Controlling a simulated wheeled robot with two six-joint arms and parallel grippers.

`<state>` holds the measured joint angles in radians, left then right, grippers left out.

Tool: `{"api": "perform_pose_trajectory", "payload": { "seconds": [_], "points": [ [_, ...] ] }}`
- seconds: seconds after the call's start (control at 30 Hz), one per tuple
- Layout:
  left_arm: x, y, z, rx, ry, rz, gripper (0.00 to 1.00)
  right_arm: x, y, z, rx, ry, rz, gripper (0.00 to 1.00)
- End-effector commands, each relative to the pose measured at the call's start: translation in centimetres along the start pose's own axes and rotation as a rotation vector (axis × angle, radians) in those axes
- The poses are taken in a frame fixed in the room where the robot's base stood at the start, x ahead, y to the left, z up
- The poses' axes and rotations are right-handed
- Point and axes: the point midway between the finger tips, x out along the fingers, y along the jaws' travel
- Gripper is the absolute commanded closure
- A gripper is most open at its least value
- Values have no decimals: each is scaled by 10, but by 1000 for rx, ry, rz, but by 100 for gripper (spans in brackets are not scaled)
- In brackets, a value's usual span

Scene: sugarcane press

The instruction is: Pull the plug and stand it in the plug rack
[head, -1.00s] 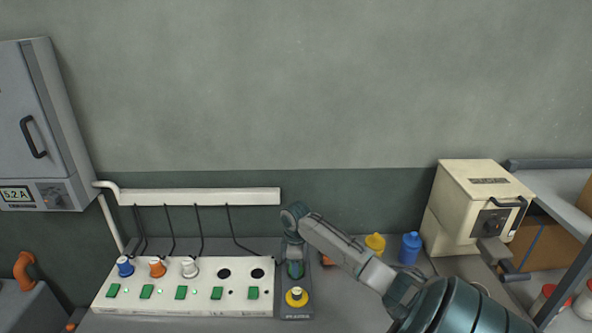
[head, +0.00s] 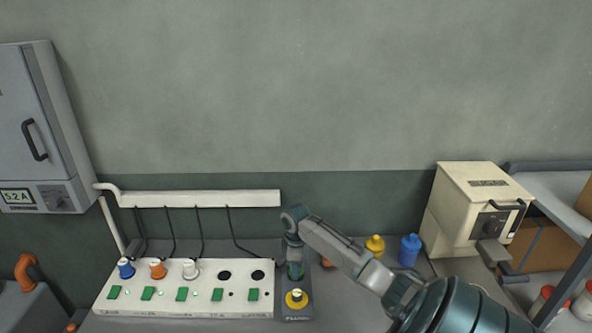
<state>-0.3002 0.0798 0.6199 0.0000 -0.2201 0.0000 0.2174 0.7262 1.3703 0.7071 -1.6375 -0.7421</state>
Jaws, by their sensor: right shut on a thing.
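The white socket strip (head: 180,306) lies on the bench with blue (head: 126,268), orange (head: 158,269) and white (head: 190,270) plugs in its left sockets. Its two right sockets are empty and dark. The grey plug rack (head: 297,313) stands against the strip's right end. A yellow plug (head: 296,299) stands in its front place. My right gripper (head: 294,262) points down over the rack's rear place. It is shut on a green plug (head: 295,271), which is upright at that place and partly hidden by the gripper. I cannot tell whether it is fully seated. My left gripper is out of view.
A yellow bottle (head: 375,246) and a blue bottle (head: 410,250) stand behind my right arm. A cream machine (head: 480,205) is at the right. Cables hang from the white wall duct (head: 200,198) behind the strip. A grey cabinet (head: 40,130) is at the left.

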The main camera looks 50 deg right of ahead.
Motion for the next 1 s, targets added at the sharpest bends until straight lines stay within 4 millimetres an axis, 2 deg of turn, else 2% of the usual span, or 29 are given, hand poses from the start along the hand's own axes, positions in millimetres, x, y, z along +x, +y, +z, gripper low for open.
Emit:
{"api": "perform_pose_trajectory", "payload": {
  "seconds": [0.23,1.0],
  "points": [
    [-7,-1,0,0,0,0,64,-1,0,0,0,0,0,81],
    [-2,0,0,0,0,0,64,8,0,0,0,0,0,81]
  ]
}}
